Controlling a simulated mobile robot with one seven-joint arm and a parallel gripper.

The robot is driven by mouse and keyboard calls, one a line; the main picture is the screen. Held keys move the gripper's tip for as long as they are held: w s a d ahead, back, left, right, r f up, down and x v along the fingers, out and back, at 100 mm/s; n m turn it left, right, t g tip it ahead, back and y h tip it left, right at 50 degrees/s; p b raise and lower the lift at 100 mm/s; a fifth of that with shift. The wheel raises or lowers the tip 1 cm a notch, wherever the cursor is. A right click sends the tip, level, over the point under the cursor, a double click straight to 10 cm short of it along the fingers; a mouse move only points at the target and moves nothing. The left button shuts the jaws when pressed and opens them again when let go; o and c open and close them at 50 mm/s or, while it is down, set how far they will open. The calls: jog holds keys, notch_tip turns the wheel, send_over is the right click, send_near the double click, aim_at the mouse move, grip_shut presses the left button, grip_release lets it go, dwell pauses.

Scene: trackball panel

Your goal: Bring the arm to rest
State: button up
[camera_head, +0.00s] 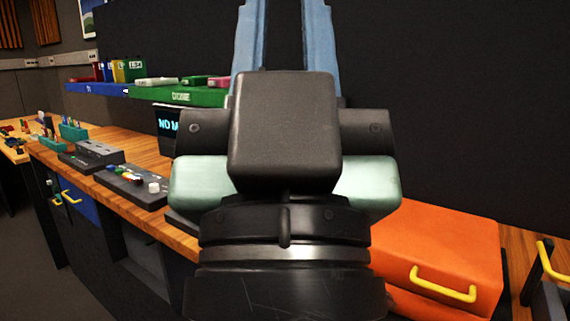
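My gripper (285,25) is raised in the middle of the view, seen from behind its black wrist and pale green body. Its two light blue fingers point up and run out of the top edge, so their tips are hidden. The fingers stand apart with the dark wall showing between them. Nothing shows between their visible parts. My arm covers the middle of the wooden counter (185,236) and part of a dark display (168,122).
An orange box (440,250) with a yellow handle stands at the lower right, close beside my wrist. A green shelf (185,95) and a blue shelf (97,89) hold small items. A control panel (128,184) with a white ball or knob sits on the counter at left.

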notch_tip(320, 180, up, 22)
jog(key=p, duration=1.9)
jog(key=shift+f, duration=0.2)
